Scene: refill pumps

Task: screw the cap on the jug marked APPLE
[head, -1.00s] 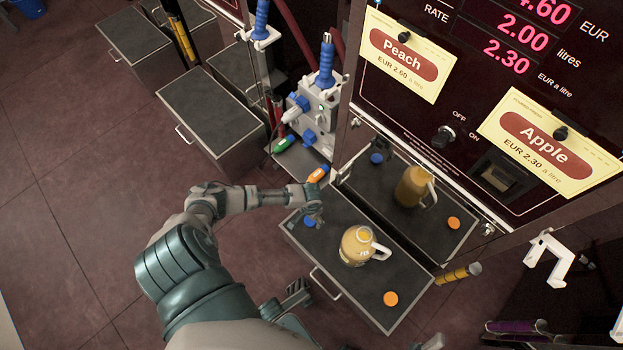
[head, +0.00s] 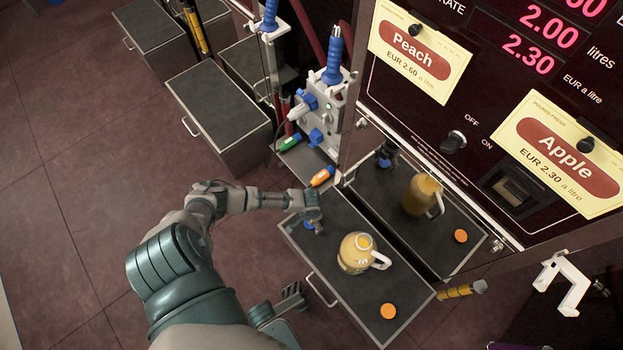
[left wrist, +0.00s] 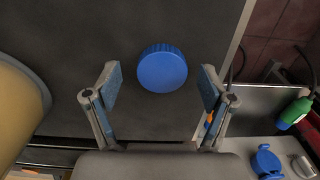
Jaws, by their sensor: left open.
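The jug (head: 354,258) stands upright on the dark counter, uncapped, with yellow contents and a white handle on its right. Its marking is too small to read. Part of the jug shows at the left edge of the left wrist view (left wrist: 15,115). A ribbed blue cap (left wrist: 162,69) lies on the counter. An orange cap (head: 388,311) lies near the counter's front right corner. My left gripper (head: 310,216) is open above the blue cap, which appears between and slightly beyond its fingertips in the left wrist view (left wrist: 159,84). My right gripper is not in view.
The counter (head: 350,296) has a front handle. A glossy panel behind reflects the jug, cap and gripper. An "Apple" sign (head: 556,166) and a "Peach" sign (head: 420,52) hang above. Orange (head: 322,177) and green (head: 289,143) nozzle-like parts sit left of the counter.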

